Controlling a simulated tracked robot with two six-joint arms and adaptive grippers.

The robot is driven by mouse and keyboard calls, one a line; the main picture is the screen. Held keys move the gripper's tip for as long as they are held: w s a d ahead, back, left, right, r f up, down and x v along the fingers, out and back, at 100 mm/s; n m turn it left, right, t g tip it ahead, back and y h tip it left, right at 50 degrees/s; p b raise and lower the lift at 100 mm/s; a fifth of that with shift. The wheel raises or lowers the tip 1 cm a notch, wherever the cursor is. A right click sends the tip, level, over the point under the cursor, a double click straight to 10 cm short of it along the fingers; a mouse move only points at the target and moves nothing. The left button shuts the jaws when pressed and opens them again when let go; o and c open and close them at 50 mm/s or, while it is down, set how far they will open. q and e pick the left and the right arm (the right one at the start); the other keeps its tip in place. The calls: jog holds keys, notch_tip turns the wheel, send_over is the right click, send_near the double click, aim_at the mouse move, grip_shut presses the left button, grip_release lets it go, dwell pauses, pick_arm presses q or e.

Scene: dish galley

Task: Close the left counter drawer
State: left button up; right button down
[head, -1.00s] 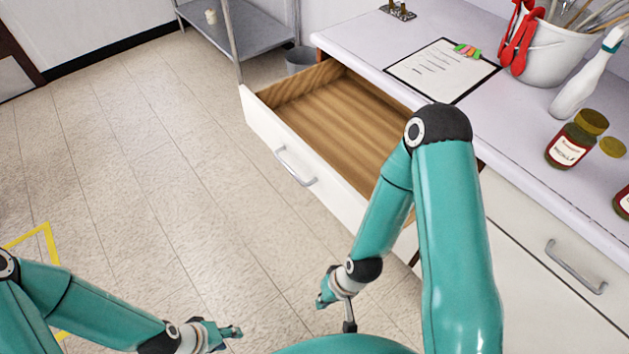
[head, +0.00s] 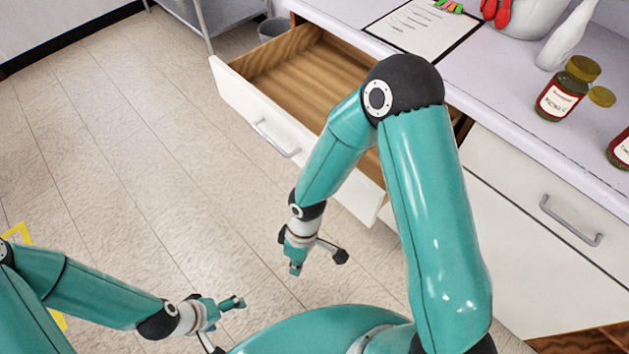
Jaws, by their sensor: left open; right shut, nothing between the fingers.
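The left counter drawer (head: 307,62) is pulled far out from the counter, with an empty wooden inside. Its white front carries a grey bar handle (head: 274,139). My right arm crosses in front of the drawer's right part and hides some of it. My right gripper (head: 296,268) is shut and empty, hanging over the floor in front of the drawer front, apart from it. My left gripper (head: 238,302) is open and empty at the lower left over the floor, well away from the drawer.
On the counter top (head: 497,95) are a clipboard (head: 423,27), a white bottle (head: 566,38) and a dark jar (head: 566,90). A closed drawer with a handle (head: 570,222) is at right. A grey bucket (head: 272,28) stands behind the open drawer.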

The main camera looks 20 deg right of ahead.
jog(key=w+r+n+t+h+b, duration=0.3)
jog(key=w+r+n+h+b, duration=0.25)
jog(key=r, duration=0.45)
jog(key=w+r+n+t+h+b, duration=0.2)
jog(key=w+r+n+h, duration=0.35)
jog(key=r+n, duration=0.35)
pick_arm(q)
notch_tip(320, 180, down, 10)
jog(key=b, duration=0.1)
jog(key=shift+f, duration=0.2)
pick_arm(e)
jog(key=w+d+f, duration=0.1)
jog(key=d+f, duration=0.2)
jog(key=d, duration=0.2)
jog(key=w+d+f+m, duration=0.1)
jog(key=d+f, duration=0.2)
jog(key=d, duration=0.2)
jog(key=shift+w+d, duration=0.35)
